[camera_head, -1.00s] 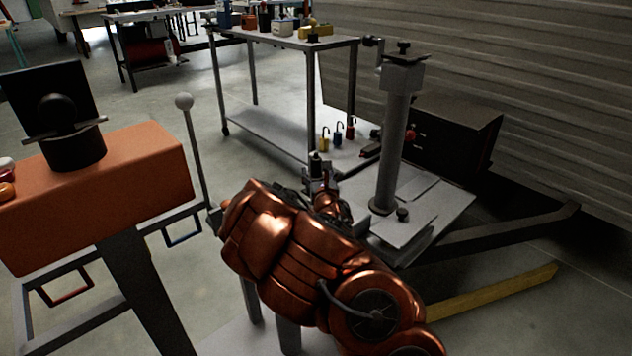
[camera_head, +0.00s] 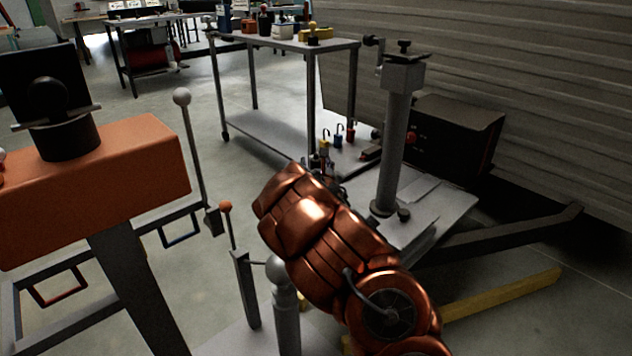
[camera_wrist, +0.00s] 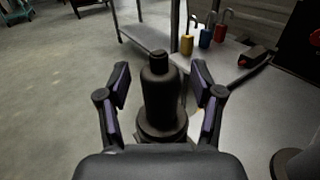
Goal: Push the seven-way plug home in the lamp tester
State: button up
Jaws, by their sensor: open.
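A dark, bottle-shaped upright piece (camera_wrist: 161,92), apparently the seven-way plug, stands between my fingers in the wrist view. Its narrow top points up, and its lower end meets a wider dark round collar (camera_wrist: 162,130); I cannot tell how deep it sits, or whether the collar belongs to the lamp tester. My gripper (camera_wrist: 160,84) is open, with one finger on each side of the plug and a visible gap on both sides. In the head view my copper-coloured arm hides most of the gripper and plug.
A grey jack post (camera_head: 394,140) with a crank rises right of my gripper. Several small padlocks, including a blue one (camera_head: 339,138), stand behind it. A black box (camera_head: 455,135) is at the right. A trolley (camera_head: 270,40) stands behind; an orange-knobbed lever (camera_head: 225,207) is left of my arm.

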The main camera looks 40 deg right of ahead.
jog(key=shift+c, duration=0.2)
grip_shut()
dwell(0.4)
